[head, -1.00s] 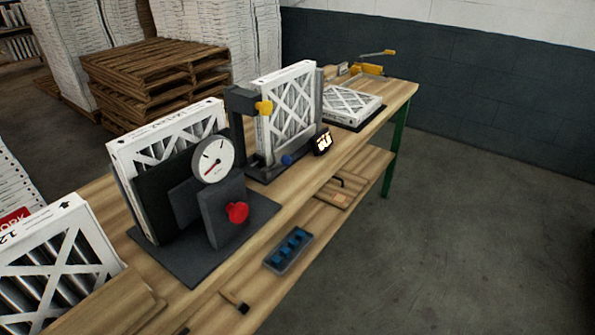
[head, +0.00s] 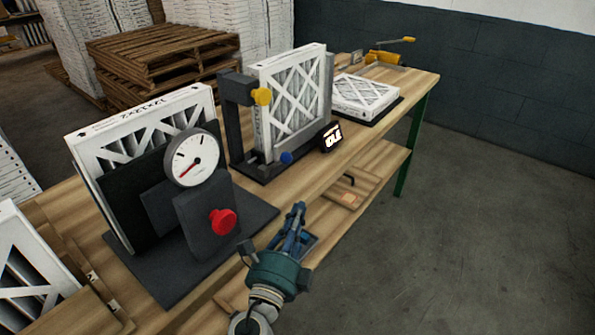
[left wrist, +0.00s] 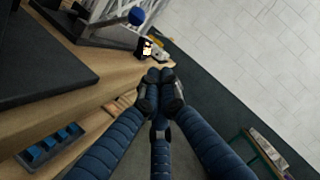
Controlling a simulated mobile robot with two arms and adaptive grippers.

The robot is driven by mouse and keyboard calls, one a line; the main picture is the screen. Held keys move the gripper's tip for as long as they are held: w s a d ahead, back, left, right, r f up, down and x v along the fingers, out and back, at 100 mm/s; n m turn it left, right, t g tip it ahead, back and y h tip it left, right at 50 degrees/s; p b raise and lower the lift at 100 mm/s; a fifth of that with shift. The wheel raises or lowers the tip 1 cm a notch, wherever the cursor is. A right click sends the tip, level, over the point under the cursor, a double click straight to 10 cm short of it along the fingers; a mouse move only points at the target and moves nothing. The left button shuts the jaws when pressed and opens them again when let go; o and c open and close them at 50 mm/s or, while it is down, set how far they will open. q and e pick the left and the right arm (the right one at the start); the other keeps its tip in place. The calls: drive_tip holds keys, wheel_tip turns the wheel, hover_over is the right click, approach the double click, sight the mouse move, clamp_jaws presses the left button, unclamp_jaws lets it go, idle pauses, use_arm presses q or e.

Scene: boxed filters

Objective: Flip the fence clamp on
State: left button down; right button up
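A yellow lever-handled clamp (head: 388,55) sits at the far end of the workbench; its handle points right and looks about level. A dark upright fixture (head: 238,120) holds a white filter (head: 291,100) upright, with a yellow knob (head: 262,97) at its top and a blue knob (head: 286,157) low in front. I cannot tell for certain which part is the fence clamp. My left gripper (head: 297,212) is over the bench's front side, apart from both. In the left wrist view its fingers (left wrist: 159,77) meet at the tips with nothing between them. My right gripper is out of view.
A gauge stand (head: 193,158) with a red knob (head: 223,221) stands left of my arm. A small lit display (head: 332,137) is beside the fixture. A filter lies flat (head: 362,93) further back. A tray of blue pieces (left wrist: 50,146) is below. Floor to the right is clear.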

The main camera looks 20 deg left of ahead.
sight(276, 164)
use_arm(q)
drive_tip(key=w+a+r+p, duration=0.1)
drive_tip(key=w+a+p, duration=0.1)
drive_tip(key=w, duration=0.3)
drive_tip(key=w+a+r+p, duration=0.2)
drive_tip(key=w, duration=0.3)
drive_tip(key=shift+w+p, duration=0.2)
drive_tip(key=shift+p, duration=0.2)
drive_tip(key=shift+d, duration=0.1)
drive_tip(key=shift+w+a+r+p, duration=0.1)
drive_tip(key=shift+a+r+p, duration=0.15)
drive_tip(key=shift+r, duration=0.2)
drive_tip(key=shift+w+a+r+p, duration=0.1)
drive_tip(key=shift+a+r, duration=0.2)
drive_tip(key=shift+r, duration=0.1)
drive_tip(key=shift+f, duration=0.15)
